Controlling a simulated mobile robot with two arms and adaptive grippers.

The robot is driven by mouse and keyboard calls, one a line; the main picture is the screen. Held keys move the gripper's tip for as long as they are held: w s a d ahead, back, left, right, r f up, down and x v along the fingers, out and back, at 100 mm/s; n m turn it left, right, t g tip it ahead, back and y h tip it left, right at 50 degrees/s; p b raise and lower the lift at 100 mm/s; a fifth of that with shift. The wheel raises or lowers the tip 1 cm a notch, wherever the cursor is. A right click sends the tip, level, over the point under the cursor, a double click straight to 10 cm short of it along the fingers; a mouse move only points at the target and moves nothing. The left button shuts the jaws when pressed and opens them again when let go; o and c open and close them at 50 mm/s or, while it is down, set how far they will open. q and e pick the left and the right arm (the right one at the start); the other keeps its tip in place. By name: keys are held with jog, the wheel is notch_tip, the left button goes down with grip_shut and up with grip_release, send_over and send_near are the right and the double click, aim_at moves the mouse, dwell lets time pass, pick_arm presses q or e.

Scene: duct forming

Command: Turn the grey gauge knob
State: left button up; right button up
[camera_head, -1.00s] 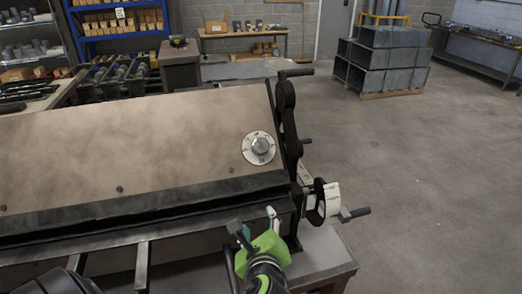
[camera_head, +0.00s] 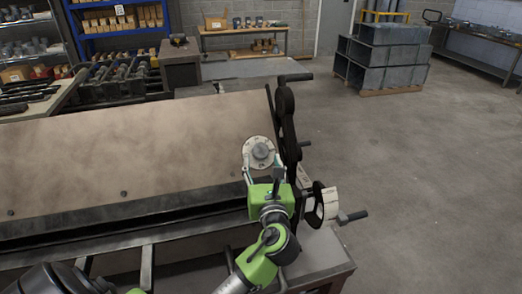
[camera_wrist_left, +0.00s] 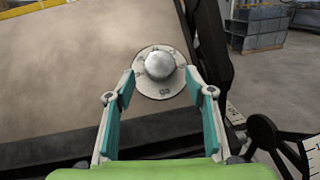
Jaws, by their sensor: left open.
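The grey gauge knob (camera_head: 260,151) sits at the centre of a round white dial plate (camera_head: 247,158) on the sloped tan panel of the machine. In the left wrist view the knob (camera_wrist_left: 159,65) is a rounded grey cap, with dark marks on the dial (camera_wrist_left: 160,92) around it. My left gripper (camera_head: 263,168) is just below the dial in the head view. In the wrist view its two teal-padded fingers (camera_wrist_left: 160,85) are spread, one on each side of the dial's lower part, with nothing between the pads. I cannot tell how far the fingertips are from the panel. My right gripper is not in view.
A dark lever arm (camera_head: 287,125) stands just right of the dial. A handwheel with a white scale (camera_head: 328,203) and crank handle (camera_head: 354,216) sits lower right. Stacked metal ducts (camera_head: 385,58) stand at the back. The floor (camera_head: 440,180) on the right is clear.

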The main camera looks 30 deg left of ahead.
aim_at(261, 155)
pick_arm(q)
jog(key=shift+p+x, duration=0.4)
jog(key=shift+x, duration=1.5)
jog(key=shift+s, duration=0.1)
jog(key=c, duration=1.1)
jog(key=shift+d, duration=0.1)
